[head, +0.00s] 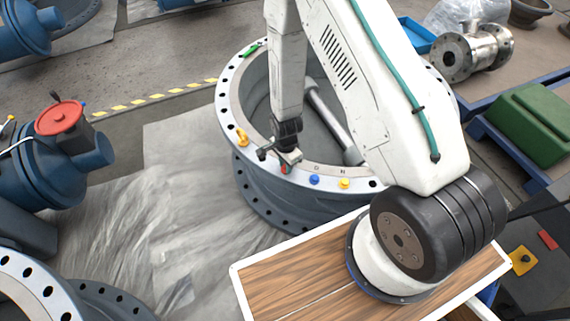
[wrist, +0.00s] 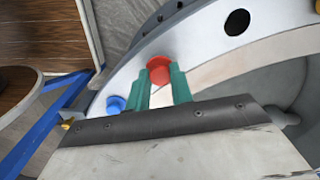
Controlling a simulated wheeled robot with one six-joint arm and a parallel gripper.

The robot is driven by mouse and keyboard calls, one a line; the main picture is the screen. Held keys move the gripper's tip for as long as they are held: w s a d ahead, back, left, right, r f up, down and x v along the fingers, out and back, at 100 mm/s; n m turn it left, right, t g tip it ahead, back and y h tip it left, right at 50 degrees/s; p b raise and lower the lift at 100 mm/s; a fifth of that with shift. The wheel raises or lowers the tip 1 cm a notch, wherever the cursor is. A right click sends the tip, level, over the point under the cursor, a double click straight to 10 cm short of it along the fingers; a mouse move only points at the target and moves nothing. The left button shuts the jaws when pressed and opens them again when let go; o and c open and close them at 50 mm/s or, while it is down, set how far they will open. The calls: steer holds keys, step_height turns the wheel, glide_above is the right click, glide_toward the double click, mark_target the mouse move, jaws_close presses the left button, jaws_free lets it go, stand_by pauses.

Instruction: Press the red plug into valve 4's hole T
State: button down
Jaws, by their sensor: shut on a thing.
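The red plug (wrist: 159,66) is between the teal fingertips of my gripper (wrist: 162,82) in the wrist view, over the pale flange. In the head view the red plug (head: 284,169) shows small below my gripper (head: 287,160), at the near rim of the large grey valve (head: 262,190). My gripper is shut on the plug. I cannot tell whether the plug's stem is in a hole or just above the flange. No valve number or letter T is readable; small letters show on the rim to the right of the gripper.
A blue plug (head: 314,180) and a yellow plug (head: 345,183) sit to the right on the rim. An orange plug (head: 242,137) and a green plug (head: 251,48) sit on its left side. An open hole (wrist: 237,22) shows in the wrist view. Another valve (head: 60,155) stands left.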

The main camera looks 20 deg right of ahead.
steer(key=shift+f, duration=0.15)
steer(key=shift+f, duration=0.25)
steer(key=c, duration=0.7)
jaws_free()
steer(key=shift+o, duration=0.2)
steer(key=shift+r, duration=2.95)
